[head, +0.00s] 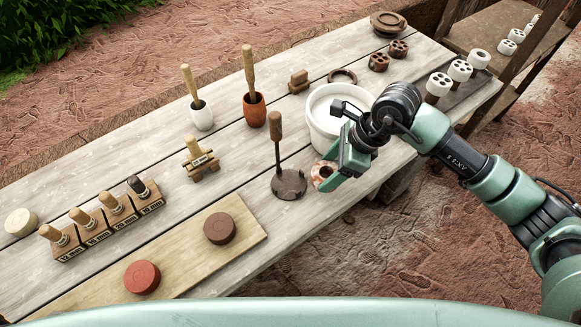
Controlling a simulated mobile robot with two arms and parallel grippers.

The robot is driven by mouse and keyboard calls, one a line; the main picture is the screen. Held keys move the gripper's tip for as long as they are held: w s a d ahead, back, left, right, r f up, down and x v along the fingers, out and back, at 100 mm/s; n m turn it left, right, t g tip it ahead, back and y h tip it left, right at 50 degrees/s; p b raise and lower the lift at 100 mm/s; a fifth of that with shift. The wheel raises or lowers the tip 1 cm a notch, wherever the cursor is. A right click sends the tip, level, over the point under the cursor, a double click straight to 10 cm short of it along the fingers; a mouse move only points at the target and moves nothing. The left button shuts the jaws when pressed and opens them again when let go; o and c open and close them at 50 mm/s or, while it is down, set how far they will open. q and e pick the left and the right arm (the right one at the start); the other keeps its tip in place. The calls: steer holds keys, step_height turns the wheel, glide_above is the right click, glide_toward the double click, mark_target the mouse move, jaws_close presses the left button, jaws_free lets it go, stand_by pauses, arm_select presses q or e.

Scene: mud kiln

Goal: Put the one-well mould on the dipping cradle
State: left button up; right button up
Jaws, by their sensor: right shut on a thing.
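The one-well mould (321,173), a small reddish-and-pale round piece with a single dark hole, is at the fingertips of my right gripper (334,178). The gripper is shut on it, and its jaw hides the mould's right side. The dipping cradle (289,185) is a dark round plate with an upright wooden handle, standing on the table just left of the mould. A gap of table shows between them; the mould's exact height above the table is hard to tell. My left gripper is not in view.
A white basin (322,125) stands behind the mould, partly covered by my right arm. A pale board (190,262) with two round discs lies in front left. Labelled wooden tools (110,215) stand at left. White multi-hole moulds (439,86) line the right end.

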steer(key=a, duration=0.3)
steer(key=w+a+p, duration=0.1)
steer(key=a, duration=0.1)
steer(key=a+p, duration=0.1)
steer(key=a, duration=0.2)
steer(key=shift+w+a+r, duration=0.1)
steer(key=shift+w+a, duration=0.05)
steer(key=shift+a, duration=0.2)
step_height(320, 180, down, 3)
steer(key=shift+a+f+p, duration=0.1)
steer(key=shift+p, duration=0.8)
steer(key=shift+f, duration=0.25)
steer(key=o, duration=1.2)
steer(key=shift+f, duration=0.2)
steer(key=o, duration=0.4)
steer(key=shift+r, duration=0.1)
steer(key=shift+o, duration=0.2)
steer(key=shift+r, duration=0.1)
